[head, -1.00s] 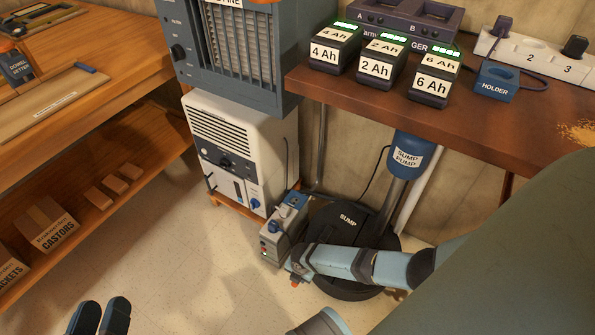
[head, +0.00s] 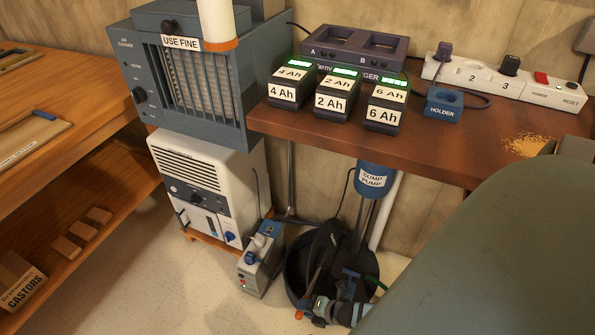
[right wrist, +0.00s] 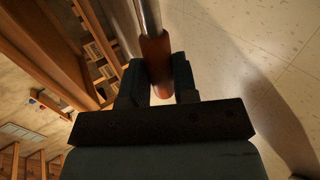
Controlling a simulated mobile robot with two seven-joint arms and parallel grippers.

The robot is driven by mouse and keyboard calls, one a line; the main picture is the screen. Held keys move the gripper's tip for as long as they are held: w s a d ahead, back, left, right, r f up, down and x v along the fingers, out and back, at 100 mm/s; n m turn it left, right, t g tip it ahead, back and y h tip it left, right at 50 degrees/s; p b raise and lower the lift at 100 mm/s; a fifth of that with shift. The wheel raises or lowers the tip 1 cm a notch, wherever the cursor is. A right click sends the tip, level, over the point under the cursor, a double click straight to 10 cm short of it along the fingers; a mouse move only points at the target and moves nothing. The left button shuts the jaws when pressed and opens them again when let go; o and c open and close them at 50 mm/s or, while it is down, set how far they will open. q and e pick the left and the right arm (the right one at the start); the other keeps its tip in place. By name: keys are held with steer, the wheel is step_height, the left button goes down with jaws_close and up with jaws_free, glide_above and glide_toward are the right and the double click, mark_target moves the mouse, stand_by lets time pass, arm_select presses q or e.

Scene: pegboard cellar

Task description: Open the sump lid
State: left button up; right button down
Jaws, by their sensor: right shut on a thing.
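The dark sump lid (head: 323,246) is tipped up steeply over the round black sump pit (head: 292,278), whose front and left rim show. My right gripper (head: 318,307) is low at the front of the pit. In the right wrist view its jaws (right wrist: 161,88) are shut around an orange-brown grip (right wrist: 157,62) on a metal rod (right wrist: 148,15). An orange tip (head: 298,315) shows beside the gripper in the head view. How the rod joins the lid is unclear. My left gripper is out of view.
The blue sump pump (head: 373,180) stands behind the pit, and a blue fitting (head: 350,276) with a green hose (head: 376,283) shows at its right. A small grey unit (head: 261,260) stands close left. The bench top (head: 430,145) overhangs behind. Floor at front left is clear.

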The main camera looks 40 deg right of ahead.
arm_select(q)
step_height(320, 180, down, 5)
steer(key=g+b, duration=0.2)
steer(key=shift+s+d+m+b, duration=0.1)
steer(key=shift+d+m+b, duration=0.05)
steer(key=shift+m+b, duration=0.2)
arm_select(e)
steer(key=s+t, duration=0.1)
steer(key=s+d+t, duration=0.1)
steer(key=s, duration=0.1)
steer(key=s+d+t+y, duration=0.1)
steer(key=shift+s+f, duration=0.25)
steer(key=shift+f, duration=0.05)
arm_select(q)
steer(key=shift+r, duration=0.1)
arm_select(e)
steer(key=shift+s+d+f, duration=0.1)
steer(key=c, duration=0.9)
jaws_free()
